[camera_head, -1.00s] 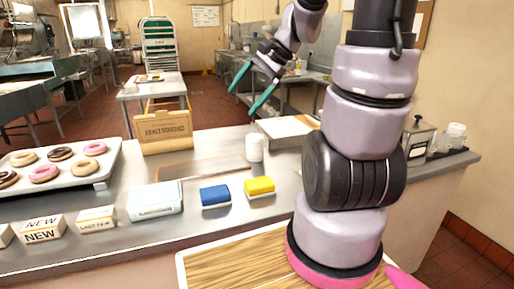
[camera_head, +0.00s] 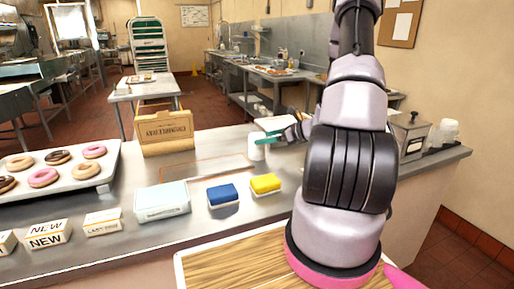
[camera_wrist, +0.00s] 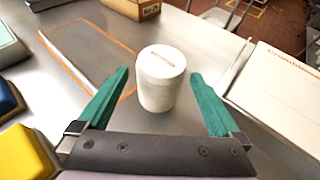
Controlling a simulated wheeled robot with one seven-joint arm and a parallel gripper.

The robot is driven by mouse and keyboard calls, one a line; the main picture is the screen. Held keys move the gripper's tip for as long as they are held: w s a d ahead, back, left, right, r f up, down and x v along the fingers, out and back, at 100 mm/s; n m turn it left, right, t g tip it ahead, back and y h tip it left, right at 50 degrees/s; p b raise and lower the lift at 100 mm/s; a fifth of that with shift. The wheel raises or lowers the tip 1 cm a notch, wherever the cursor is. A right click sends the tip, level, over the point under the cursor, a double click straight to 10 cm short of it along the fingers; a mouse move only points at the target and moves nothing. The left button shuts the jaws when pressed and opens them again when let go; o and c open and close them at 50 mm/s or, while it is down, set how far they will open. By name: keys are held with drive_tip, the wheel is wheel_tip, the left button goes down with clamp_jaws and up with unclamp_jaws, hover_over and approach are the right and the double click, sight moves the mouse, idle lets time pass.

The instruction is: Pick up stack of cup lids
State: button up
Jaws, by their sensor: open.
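The stack of cup lids (camera_wrist: 160,82) is a white, upright cylinder standing on the metal counter. In the wrist view it stands between and just ahead of the two green fingers of my gripper (camera_wrist: 157,98), which are open with a gap on each side. In the head view the stack (camera_head: 256,150) shows at the middle of the counter, and my gripper (camera_head: 268,139) is low beside it, partly hidden behind my arm.
A white box (camera_wrist: 285,88) lies close to the right finger in the wrist view. Yellow (camera_head: 265,184) and blue (camera_head: 222,195) blocks sit nearer the front. A cardboard box (camera_head: 166,132) and a donut tray (camera_head: 105,180) are to the left. An outlined counter area (camera_head: 205,170) is empty.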

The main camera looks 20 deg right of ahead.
sight(251, 139)
drive_tip(key=x, duration=0.8)
drive_tip(key=shift+w+r, duration=0.1)
drive_tip(key=shift+r, duration=0.1)
drive_tip(key=c, duration=1.1)
